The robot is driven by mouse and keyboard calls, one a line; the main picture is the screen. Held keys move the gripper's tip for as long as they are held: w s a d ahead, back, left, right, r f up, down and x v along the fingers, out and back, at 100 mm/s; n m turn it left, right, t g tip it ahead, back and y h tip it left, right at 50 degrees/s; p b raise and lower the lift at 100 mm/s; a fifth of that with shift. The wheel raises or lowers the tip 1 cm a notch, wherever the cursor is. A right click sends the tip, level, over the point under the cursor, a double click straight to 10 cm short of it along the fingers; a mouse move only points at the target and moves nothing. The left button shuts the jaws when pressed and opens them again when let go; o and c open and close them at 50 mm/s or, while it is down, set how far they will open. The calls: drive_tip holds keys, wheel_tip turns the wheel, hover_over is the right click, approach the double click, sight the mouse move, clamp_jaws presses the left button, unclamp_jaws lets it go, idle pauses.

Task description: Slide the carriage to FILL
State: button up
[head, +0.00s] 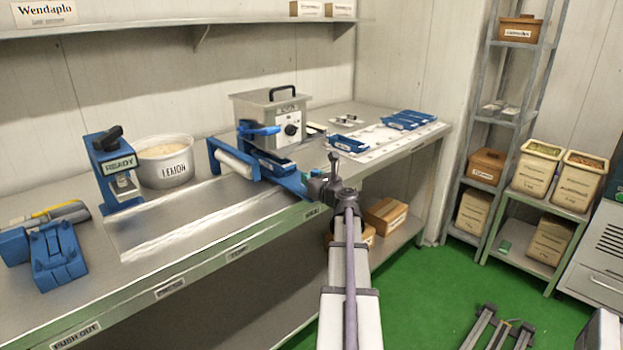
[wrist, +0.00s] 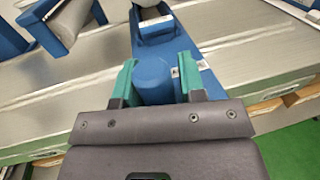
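The blue part that I take to be the carriage (head: 290,181) reaches over the bench's front edge, right of the white roller (head: 235,164). My gripper (head: 323,186) is at its front end. In the wrist view my gripper (wrist: 156,80) has one teal finger on each side of a round blue knob (wrist: 154,88) on the blue part (wrist: 160,51). The fingers look very close to the knob; I cannot tell whether they press on it. PUSH OUT (head: 75,336) is legible at the far-left edge; the other edge labels, including one near my gripper (head: 312,211), are too small to read.
A grey kettle box (head: 270,115) stands behind the blue part. Left are a READY press (head: 118,170), a LEMON tub (head: 165,162) and a blue block (head: 58,257). Blue trays (head: 408,120) lie right. The bench's long metal bed (head: 190,222) is clear.

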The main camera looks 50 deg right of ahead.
drive_tip(key=shift+o, duration=1.3)
drive_tip(key=v, duration=1.1)
